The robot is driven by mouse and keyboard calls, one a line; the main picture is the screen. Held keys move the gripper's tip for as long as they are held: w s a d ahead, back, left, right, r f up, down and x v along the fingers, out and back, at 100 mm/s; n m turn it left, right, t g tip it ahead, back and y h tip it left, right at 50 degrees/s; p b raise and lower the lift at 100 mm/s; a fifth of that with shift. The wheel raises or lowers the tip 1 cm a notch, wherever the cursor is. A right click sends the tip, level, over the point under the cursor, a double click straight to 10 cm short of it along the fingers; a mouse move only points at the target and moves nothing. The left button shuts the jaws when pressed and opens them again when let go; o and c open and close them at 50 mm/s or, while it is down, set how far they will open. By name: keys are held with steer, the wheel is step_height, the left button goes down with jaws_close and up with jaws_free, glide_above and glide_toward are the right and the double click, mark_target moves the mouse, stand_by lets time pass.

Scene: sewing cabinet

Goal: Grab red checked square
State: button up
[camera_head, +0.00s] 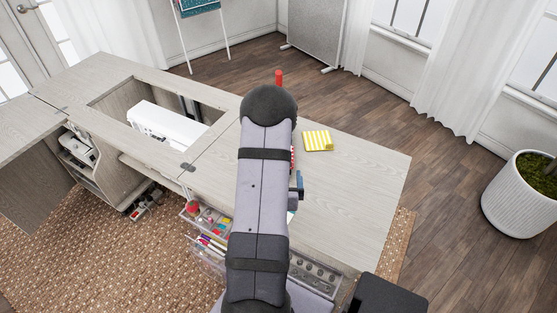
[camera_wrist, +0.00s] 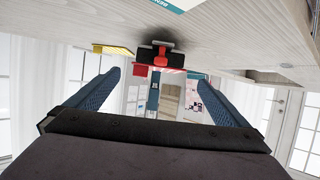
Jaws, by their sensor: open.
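A small strip of red and white checked fabric (camera_head: 292,157) shows in the head view at the right edge of my arm, on the pale tabletop; my arm hides the rest. In the wrist view, which looks upside down, a red patch with a red-and-white edge (camera_wrist: 143,70) lies ahead between the fingers, probably the same square. My gripper (camera_wrist: 152,76) is open, its two blue fingers apart with nothing between them. In the head view my arm mostly hides it. The wrist view does not show the fingers touching the square.
A yellow striped square (camera_head: 318,141) lies to the right of my arm, also in the wrist view (camera_wrist: 113,50). A black-and-red object (camera_wrist: 159,56) stands near the red patch. A white sewing machine (camera_head: 165,125) sits in the cabinet opening. The tabletop's right part is clear.

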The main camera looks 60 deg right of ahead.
steer(key=shift+d, duration=0.1)
steer(key=shift+w+d+p, duration=0.25)
steer(key=shift+d+p, duration=0.3)
steer(key=shift+p+x, duration=0.65)
steer(key=shift+x, duration=1.3)
steer(key=c, duration=1)
steer(key=shift+d+r, duration=0.1)
steer(key=shift+r, duration=0.05)
steer(key=shift+c, duration=0.2)
step_height(320, 180, up, 10)
steer(key=shift+b, duration=0.35)
